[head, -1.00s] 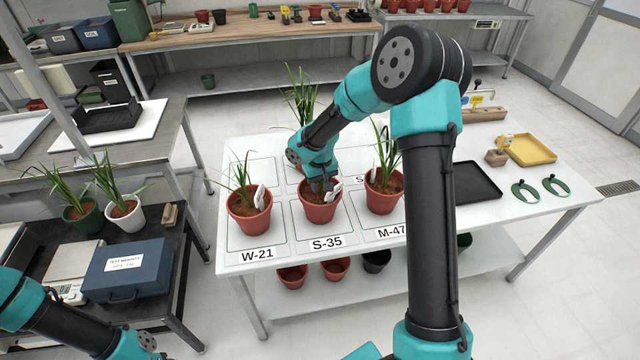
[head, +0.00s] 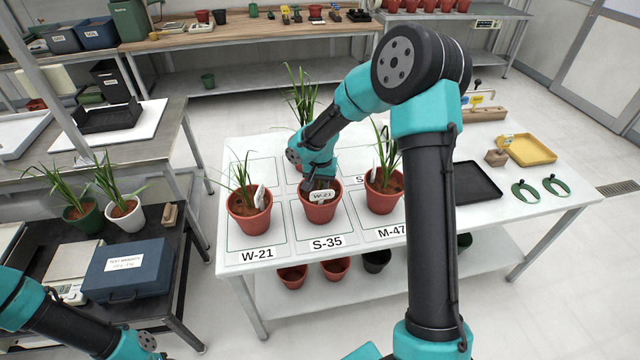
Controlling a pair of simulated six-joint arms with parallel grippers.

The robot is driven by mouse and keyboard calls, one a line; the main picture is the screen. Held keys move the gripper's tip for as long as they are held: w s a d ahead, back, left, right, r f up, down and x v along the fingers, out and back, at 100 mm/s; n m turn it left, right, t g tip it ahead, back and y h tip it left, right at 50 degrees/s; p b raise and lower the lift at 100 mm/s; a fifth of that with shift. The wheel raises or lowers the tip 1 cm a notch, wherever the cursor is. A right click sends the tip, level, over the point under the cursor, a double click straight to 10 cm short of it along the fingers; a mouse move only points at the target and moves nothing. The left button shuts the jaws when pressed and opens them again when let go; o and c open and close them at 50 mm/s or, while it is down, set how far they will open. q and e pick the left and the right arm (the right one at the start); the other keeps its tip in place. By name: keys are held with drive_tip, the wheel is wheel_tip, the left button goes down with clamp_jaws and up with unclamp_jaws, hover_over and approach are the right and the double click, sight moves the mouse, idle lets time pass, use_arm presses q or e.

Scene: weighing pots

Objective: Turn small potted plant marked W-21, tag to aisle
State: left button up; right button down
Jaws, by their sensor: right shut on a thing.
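A red pot (head: 249,222) with a thin-leaved plant stands on the square labelled W-21, its white tag seen nearly edge-on. A second red pot (head: 320,210) stands on the square labelled S-35. Its white tag (head: 321,196) faces the camera and seems to read W-21, the last digit blurred. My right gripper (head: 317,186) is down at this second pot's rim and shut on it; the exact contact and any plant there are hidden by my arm. A third red pot (head: 382,196) with a plant stands by label M-47. My left gripper is out of view; only its arm shows lower left.
A black tray (head: 474,182), a yellow tray (head: 531,150) and green rings lie right on the white table. Another plant (head: 301,95) rises behind my right arm. A blue case (head: 128,270) and two potted plants sit on the dark cart at left.

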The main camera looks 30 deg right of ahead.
drive_tip(key=shift+f, duration=0.15)
idle(0.6)
drive_tip(key=c, duration=0.8)
unclamp_jaws()
drive_tip(key=shift+f, duration=0.1)
wheel_tip(320, 180, up, 18)
drive_tip(key=shift+f, duration=0.25)
